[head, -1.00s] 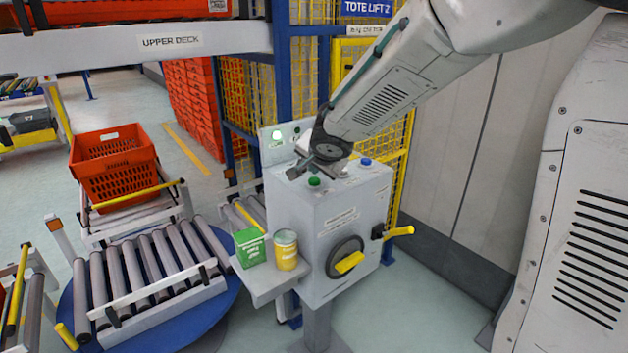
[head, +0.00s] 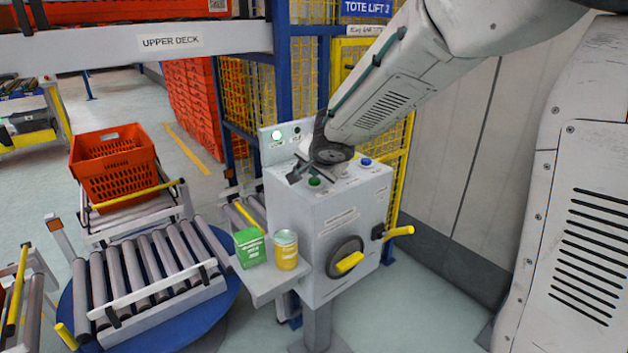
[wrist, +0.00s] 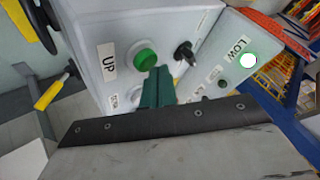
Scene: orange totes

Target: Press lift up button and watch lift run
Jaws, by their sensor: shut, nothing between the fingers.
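The grey control box (head: 335,215) stands in the middle of the head view. The green button (head: 314,181) is on its top face. In the wrist view the green button (wrist: 146,58) sits beside a label reading UP (wrist: 107,62). My gripper (head: 293,178) is shut and empty, over the box top just left of the green button in the head view. In the wrist view the closed fingertips (wrist: 158,72) appear right beside the green button; I cannot tell whether they touch it. A lamp marked LOW (wrist: 248,60) is lit; it also shows in the head view (head: 277,134).
A blue button (head: 366,161) and a yellow-handled knob (head: 348,262) are on the box. A green carton (head: 250,248) and yellow can (head: 286,250) stand on its side shelf. An orange tote (head: 113,165) sits on a stand at left. The tote lift's yellow mesh rises behind.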

